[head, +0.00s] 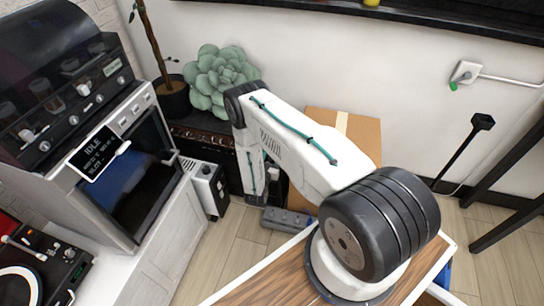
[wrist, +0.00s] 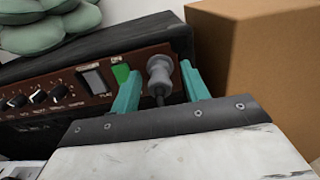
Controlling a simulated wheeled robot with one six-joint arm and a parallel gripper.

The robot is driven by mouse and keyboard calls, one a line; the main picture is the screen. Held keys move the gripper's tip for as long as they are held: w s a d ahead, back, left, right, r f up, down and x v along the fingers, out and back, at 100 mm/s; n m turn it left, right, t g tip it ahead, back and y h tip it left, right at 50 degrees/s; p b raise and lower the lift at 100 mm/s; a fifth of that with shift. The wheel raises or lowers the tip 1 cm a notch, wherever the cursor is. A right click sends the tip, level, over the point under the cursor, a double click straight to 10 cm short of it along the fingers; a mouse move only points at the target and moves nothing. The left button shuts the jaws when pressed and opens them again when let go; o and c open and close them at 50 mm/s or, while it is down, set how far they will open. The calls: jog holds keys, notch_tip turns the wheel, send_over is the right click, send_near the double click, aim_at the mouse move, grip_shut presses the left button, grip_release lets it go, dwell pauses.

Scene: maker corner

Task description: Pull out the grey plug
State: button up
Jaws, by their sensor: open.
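The grey plug (wrist: 158,72) sits at the right end of the brown front panel of a black amplifier (wrist: 150,42), with a dark cord hanging from it. My gripper (wrist: 159,76) is open, with one teal finger on each side of the plug in the wrist view. Gaps show between the fingers and the plug; I cannot tell how deep the fingers reach. In the head view my arm hides the plug, and the amplifier (head: 205,134) shows only in part behind it.
A cardboard box (wrist: 258,65) stands close to the right of the plug. A green succulent (head: 217,78) sits above the amplifier. A green light or button (wrist: 121,72) and several knobs are left of the plug. A grey power strip (head: 285,219) lies on the floor.

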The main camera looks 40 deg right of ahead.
aim_at(270, 159)
dwell(0.3)
grip_shut()
jog(key=shift+v, duration=3.05)
